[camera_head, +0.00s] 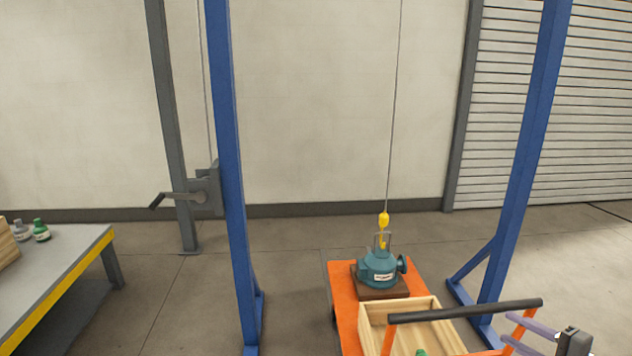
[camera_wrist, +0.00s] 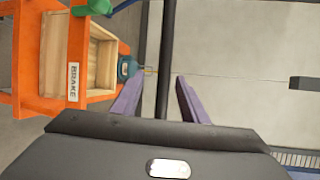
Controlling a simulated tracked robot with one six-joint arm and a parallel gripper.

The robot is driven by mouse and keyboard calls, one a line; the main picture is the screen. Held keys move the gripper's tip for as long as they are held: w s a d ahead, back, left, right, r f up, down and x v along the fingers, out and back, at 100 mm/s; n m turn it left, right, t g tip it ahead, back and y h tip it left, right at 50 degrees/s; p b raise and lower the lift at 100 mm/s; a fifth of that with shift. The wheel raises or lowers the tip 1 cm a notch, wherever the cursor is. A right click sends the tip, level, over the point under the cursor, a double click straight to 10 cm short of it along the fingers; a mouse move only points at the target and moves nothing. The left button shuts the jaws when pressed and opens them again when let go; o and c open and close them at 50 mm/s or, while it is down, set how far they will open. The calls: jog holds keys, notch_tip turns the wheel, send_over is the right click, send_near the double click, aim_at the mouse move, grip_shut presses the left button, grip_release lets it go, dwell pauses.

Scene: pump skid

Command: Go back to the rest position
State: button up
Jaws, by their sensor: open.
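My gripper (camera_head: 507,327) is at the lower right of the head view, its two purple fingers apart and pointing left. It is close to the right end of the black push bar (camera_head: 465,310) of an orange cart (camera_head: 344,290). In the wrist view the fingers of my gripper (camera_wrist: 158,76) stand apart, and the black bar (camera_wrist: 166,50) runs through the gap between them in the picture. I cannot tell how far the bar is from the fingers. Nothing is held.
The cart carries a teal pump (camera_head: 378,268), with a yellow hook (camera_head: 383,222) at it, and a wooden crate (camera_head: 440,330). Blue posts (camera_head: 236,180) stand around. A winch (camera_head: 205,190) and a grey bench (camera_head: 65,255) are left. Floor at right is clear.

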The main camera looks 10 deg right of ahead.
jog(key=s+a+f+g+y, duration=0.1)
jog(key=s+a+f+g, duration=0.3)
jog(key=a+f, duration=0.15)
jog(key=s+a+r+n+g, duration=0.1)
jog(key=s+a+n+g, duration=0.15)
jog(key=a, duration=0.35)
jog(key=s+a+r+n+g, duration=0.1)
jog(key=s+a+g, duration=0.25)
jog(key=a, duration=0.35)
jog(key=s+a+r+n+h, duration=0.3)
jog(key=a+r+n, duration=0.3)
jog(key=a+r, duration=0.2)
jog(key=s+a+r+n+t+h, duration=0.1)
jog(key=s+a+r+n+h, duration=0.2)
jog(key=a, duration=0.9)
notch_tip(320, 180, up, 5)
jog(key=n, duration=0.3)
jog(key=shift+a, duration=0.2)
jog(key=shift+c, duration=0.2)
